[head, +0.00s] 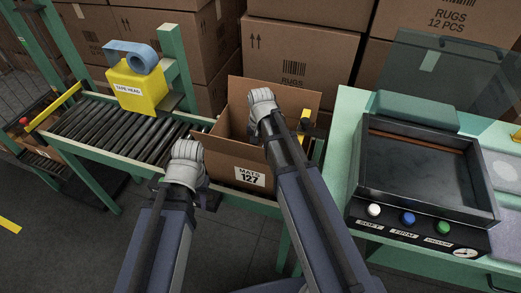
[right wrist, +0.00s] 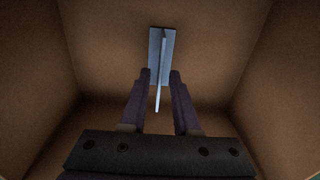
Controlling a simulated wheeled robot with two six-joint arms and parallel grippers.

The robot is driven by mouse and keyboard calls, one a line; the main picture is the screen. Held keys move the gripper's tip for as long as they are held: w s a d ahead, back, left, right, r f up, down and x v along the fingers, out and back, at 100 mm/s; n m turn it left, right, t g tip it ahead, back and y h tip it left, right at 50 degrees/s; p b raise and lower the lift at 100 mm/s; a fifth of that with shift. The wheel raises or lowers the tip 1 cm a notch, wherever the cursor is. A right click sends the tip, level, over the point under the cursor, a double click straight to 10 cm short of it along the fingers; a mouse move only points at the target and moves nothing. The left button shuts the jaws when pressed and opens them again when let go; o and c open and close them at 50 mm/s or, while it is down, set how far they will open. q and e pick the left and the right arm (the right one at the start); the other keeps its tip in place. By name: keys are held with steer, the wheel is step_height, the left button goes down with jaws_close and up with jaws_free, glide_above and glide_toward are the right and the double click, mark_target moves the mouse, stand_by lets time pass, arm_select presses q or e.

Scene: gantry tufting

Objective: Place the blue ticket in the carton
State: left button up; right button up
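The brown open carton (head: 225,160), labelled "MATS 127", stands at the end of the roller conveyor with its flaps up. My right gripper (head: 262,98) reaches over and into it; its fingertips are hidden in the head view. In the right wrist view the fingers (right wrist: 160,78) are apart, one on each side of the thin upright part of the pale blue ticket (right wrist: 155,45), with a gap showing on both sides. The ticket is inside the carton; whether it touches the bottom is unclear. My left gripper (head: 187,152) is outside, in front of the carton's left side. Its fingers are not distinguishable.
A yellow tape head (head: 138,90) stands over the roller conveyor (head: 110,128) on the left. A press with a dark tray (head: 415,165) and coloured buttons is on the green bench at right. Stacked boxes (head: 305,50) stand behind.

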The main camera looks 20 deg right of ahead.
stand_by(0.3)
step_height(320, 180, up, 13)
steer(key=p, duration=1.3)
steer(key=shift+r, duration=0.1)
